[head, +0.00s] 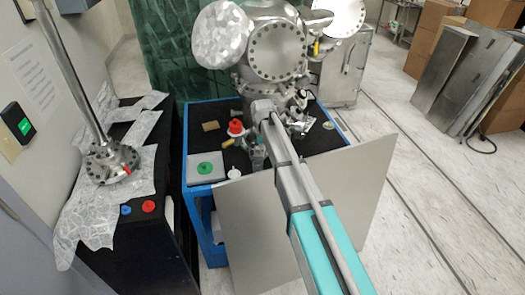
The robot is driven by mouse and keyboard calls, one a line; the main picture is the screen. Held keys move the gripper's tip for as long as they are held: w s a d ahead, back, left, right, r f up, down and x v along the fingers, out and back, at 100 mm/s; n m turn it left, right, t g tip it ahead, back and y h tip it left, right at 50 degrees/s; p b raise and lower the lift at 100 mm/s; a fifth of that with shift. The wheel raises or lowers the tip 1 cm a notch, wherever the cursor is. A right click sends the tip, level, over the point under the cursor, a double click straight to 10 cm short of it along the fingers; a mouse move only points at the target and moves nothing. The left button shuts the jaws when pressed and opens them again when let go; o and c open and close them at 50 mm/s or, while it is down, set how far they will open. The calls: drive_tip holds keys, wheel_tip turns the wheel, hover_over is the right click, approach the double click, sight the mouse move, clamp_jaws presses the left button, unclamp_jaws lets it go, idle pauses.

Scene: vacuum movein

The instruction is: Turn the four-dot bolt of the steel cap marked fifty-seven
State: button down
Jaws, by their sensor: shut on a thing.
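A steel cap (277,50) with a ring of bolts faces me on the metal chamber at the top middle. A second round bolted cap (341,17) is to its right, partly cut off by the top edge. No number or dot marks can be read on either cap, so I cannot tell which is fifty-seven or which bolt has four dots. My arm reaches from the lower right to just below the chamber. My gripper cannot be made out at its end; the arm and the crowded fittings hide that area.
A blue-framed cart (188,150) with a black top carries the chamber, a red knob (236,127) and a green disc (205,168). A grey panel (255,220) stands in front. A bolted flange with a post (112,165) is on the left bench.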

drive_tip(key=shift+m, duration=0.4)
drive_tip(key=m, duration=1.3)
drive_tip(key=shift+s, duration=0.1)
drive_tip(key=m, duration=0.5)
idle(0.4)
drive_tip(key=c, duration=0.9)
unclamp_jaws()
